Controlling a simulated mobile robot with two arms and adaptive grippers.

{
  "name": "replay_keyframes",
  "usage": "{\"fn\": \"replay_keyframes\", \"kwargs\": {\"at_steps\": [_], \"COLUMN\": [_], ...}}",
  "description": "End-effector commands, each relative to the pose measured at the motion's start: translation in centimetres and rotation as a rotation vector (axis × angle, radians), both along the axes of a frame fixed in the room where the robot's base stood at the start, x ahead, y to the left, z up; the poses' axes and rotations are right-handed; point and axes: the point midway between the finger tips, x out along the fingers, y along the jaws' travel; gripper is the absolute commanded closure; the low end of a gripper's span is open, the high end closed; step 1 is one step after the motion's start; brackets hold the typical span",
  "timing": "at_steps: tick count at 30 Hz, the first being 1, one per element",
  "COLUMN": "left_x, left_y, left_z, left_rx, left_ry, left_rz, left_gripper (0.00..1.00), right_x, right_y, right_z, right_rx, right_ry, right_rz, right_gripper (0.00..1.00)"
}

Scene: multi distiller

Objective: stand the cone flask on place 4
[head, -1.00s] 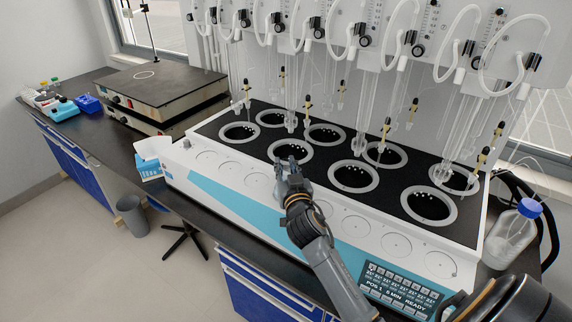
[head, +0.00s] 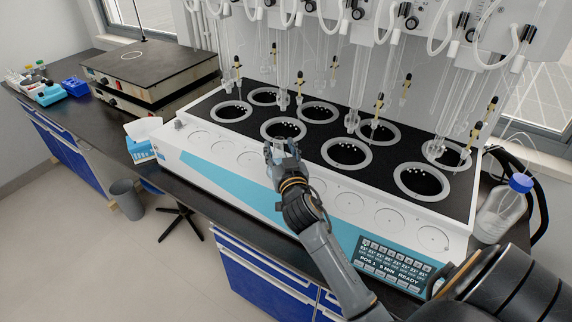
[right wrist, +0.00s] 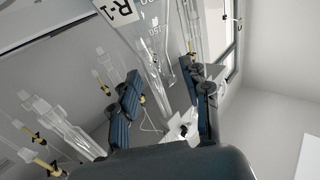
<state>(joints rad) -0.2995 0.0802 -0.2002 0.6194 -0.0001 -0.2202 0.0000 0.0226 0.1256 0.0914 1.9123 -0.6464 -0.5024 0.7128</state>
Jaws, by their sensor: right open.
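The cone flask (right wrist: 150,45) is clear glass with an R-1 label and volume marks. In the right wrist view it is between the fingers of my right gripper (head: 280,147), which is open. In the head view the flask is faint and mostly hidden by the gripper. The gripper is over the front ledge of the white distiller (head: 215,165), which has a row of round marked places. Gripper and flask cover one place around the middle-left of the row. I cannot read place numbers or tell whether the flask's base touches the ledge. My left gripper is not in view.
Behind the ledge is a black deck with ringed wells (head: 347,152) and hanging glass tubes above. A bottle with a blue cap (head: 505,213) stands at the right end. A tissue box (head: 139,148) and hot plates (head: 150,75) are at left.

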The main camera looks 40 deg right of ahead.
Motion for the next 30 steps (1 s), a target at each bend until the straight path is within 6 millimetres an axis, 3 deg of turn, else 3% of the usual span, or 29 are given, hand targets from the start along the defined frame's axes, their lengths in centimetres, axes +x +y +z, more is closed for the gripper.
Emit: {"fn": "replay_keyframes", "kwargs": {"at_steps": [6,13,18,30], "left_x": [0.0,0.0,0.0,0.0], "left_y": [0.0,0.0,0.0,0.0], "left_z": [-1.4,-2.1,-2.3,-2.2], "left_rx": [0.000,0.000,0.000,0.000], "left_ry": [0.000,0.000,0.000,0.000], "left_rz": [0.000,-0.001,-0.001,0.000], "left_gripper": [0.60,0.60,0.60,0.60], "right_x": [-4.6,-8.1,-9.0,-9.0], "right_y": [1.9,3.3,3.7,3.7], "right_z": [-0.4,-0.2,0.0,0.0], "right_rx": [0.004,0.002,0.000,0.000], "right_ry": [0.001,0.000,0.000,0.000], "right_rz": [0.000,0.000,-0.001,-0.001], "right_gripper": [0.53,0.53,0.53,0.53]}}
